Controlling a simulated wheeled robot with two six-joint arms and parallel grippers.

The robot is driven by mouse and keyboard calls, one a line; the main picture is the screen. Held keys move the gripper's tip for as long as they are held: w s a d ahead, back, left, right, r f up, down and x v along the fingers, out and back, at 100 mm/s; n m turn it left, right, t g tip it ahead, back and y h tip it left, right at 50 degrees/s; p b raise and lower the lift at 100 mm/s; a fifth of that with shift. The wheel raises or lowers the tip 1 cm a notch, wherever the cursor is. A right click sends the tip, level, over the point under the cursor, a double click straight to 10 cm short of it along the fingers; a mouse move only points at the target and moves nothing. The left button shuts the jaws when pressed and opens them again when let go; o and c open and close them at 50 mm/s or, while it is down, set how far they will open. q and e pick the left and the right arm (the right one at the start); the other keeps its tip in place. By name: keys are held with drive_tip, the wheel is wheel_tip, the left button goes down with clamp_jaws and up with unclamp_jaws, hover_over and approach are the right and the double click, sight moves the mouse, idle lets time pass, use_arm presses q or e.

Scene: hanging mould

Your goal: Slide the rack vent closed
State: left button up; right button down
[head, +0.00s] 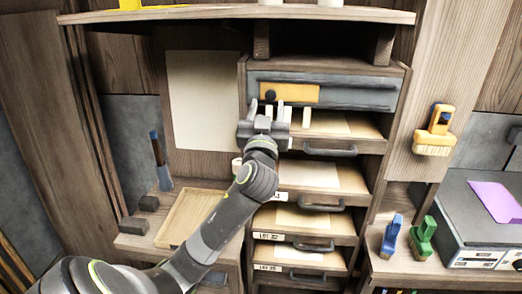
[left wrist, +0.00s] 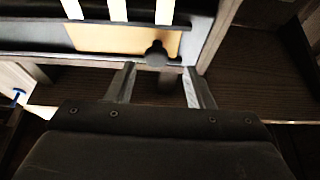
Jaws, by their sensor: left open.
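The rack vent (head: 350,95) is a grey panel across the top of the rack, with an orange-yellow slider plate (head: 298,93) in it. A dark round knob (head: 270,96) stands at the plate's left end. My left gripper (head: 264,112) is open just below the knob. In the left wrist view, the plate (left wrist: 105,40) and knob (left wrist: 157,54) show beyond the fingertips of the gripper (left wrist: 159,80). The knob lines up with the gap between the fingers. I cannot tell whether a finger touches it. My right gripper is out of view.
Below the vent are several drawers with dark handles (head: 330,151). Pale upright bars (head: 306,117) show near the gripper. A shelf (head: 240,14) overhangs above. A wooden tray (head: 190,220) lies lower left. A brush (head: 435,132) hangs at right, above blue and green clamps (head: 423,238).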

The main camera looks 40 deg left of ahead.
use_arm(q)
drive_tip(key=b+v, duration=0.3)
drive_tip(key=v, duration=1.1)
drive_tip(key=shift+s+f, duration=0.1)
drive_tip(key=shift+f, duration=0.05)
